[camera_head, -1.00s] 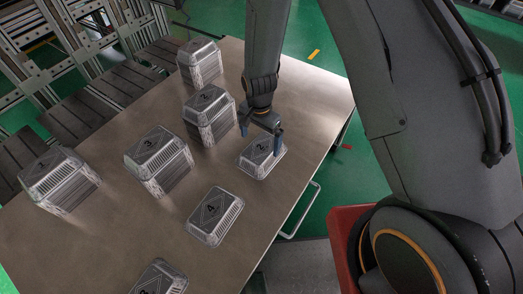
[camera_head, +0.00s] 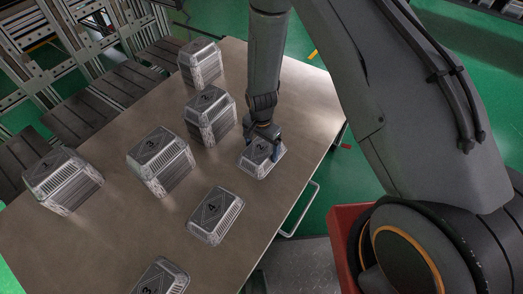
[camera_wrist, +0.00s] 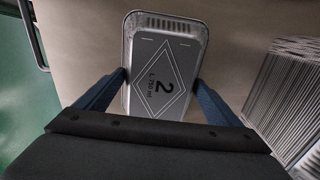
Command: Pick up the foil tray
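The foil tray marked 2 (camera_head: 261,161) is silver with a dark lid and lies flat near the table's right edge, below my gripper (camera_head: 263,142). In the wrist view the tray (camera_wrist: 162,75) lies between the two blue fingers of my gripper (camera_wrist: 161,78), one beside each long side. The fingers are spread and very close to the tray's sides; whether they touch it is hard to tell. My gripper's body hides the tray's near end in the wrist view.
Stacks of foil trays stand left and behind on the brown table (camera_head: 110,235); the nearest stack (camera_head: 208,118) is close to my gripper's left. Single trays marked 4 (camera_head: 215,214) and 3 (camera_head: 163,277) lie toward the front. A red box (camera_head: 345,240) stands right of the table.

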